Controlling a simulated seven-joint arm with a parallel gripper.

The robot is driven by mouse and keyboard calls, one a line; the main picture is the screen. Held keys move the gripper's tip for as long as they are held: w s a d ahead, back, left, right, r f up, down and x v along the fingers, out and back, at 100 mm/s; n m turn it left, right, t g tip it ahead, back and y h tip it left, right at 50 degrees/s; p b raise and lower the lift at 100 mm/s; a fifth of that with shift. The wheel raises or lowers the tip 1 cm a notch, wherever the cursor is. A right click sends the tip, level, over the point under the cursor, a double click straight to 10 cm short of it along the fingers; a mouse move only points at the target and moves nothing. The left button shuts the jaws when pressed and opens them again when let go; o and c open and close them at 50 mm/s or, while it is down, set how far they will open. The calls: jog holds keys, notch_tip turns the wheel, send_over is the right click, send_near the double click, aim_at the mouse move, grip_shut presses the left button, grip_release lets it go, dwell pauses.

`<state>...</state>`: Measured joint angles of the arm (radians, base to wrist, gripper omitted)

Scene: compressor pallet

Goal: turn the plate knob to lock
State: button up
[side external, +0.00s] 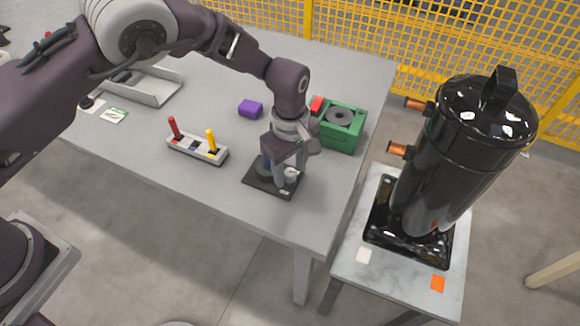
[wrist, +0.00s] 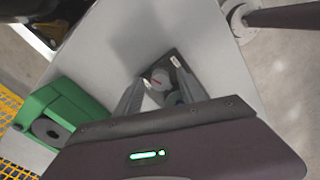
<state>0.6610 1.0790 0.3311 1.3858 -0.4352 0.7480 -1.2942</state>
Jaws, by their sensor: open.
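A dark square plate (side external: 258,186) lies flat on the grey table near its front right edge. In the wrist view the plate (wrist: 180,68) carries a round grey knob (wrist: 160,79) with a red mark on it. In the side view a whitish part of the knob (side external: 292,175) shows beside my finger. My gripper (side external: 279,180) points down over the plate. In the wrist view my gripper (wrist: 157,98) is open, with its fingers on either side of the knob. I cannot tell whether the fingers touch it.
A green box (side external: 341,138) with a round dark top stands just behind. A grey holder with red and yellow pegs (side external: 197,150) is to the left. A purple block (side external: 250,108) lies behind. A black compressor (side external: 440,160) stands on a separate pallet at right.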

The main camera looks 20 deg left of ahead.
grip_shut()
jog(key=shift+m, duration=2.9)
grip_release()
jog(key=shift+a, duration=0.1)
